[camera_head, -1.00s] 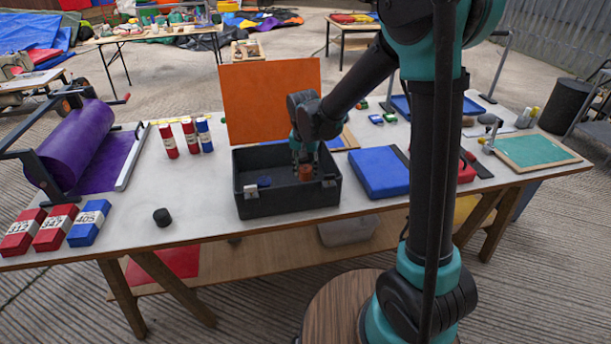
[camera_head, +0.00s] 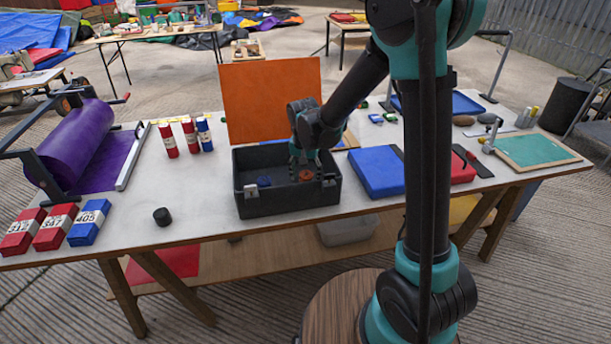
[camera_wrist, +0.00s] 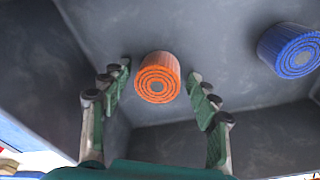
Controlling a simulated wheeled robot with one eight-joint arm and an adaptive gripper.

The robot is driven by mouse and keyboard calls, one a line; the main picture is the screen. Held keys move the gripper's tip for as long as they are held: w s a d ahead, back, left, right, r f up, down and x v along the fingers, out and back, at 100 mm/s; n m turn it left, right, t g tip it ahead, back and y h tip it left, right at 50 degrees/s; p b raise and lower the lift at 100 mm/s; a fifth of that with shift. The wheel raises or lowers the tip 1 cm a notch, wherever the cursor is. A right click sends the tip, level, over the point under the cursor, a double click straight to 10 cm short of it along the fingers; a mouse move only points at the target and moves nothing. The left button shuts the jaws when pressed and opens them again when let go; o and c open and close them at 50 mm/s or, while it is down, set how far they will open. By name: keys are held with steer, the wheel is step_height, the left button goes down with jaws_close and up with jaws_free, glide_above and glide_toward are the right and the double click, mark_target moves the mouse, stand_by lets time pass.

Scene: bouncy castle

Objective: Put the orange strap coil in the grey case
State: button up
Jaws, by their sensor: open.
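The orange strap coil (camera_head: 306,175) lies inside the grey case (camera_head: 290,204), toward its right end. In the wrist view the coil (camera_wrist: 158,78) rests on the case floor, between and just beyond my fingertips, with a gap on both sides. My gripper (camera_wrist: 160,82) is open and empty, its green fingers spread. In the head view my gripper (camera_head: 306,158) reaches down into the case from above. A blue strap coil (camera_head: 264,181) also lies in the case to the left, and it shows at the right of the wrist view (camera_wrist: 290,50).
An orange panel (camera_head: 270,100) stands behind the case. A blue folded piece (camera_head: 377,172) lies right of it. Red and blue rolls (camera_head: 188,137) stand at the back left. A black cylinder (camera_head: 161,216) sits on bare table at the front left.

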mark_target(305, 176)
steer(key=shift+r, duration=0.1)
step_height(305, 176, up, 12)
steer(key=s, duration=0.1)
steer(key=shift+s+a, duration=0.15)
steer(key=shift+s, duration=0.05)
stand_by(0.3)
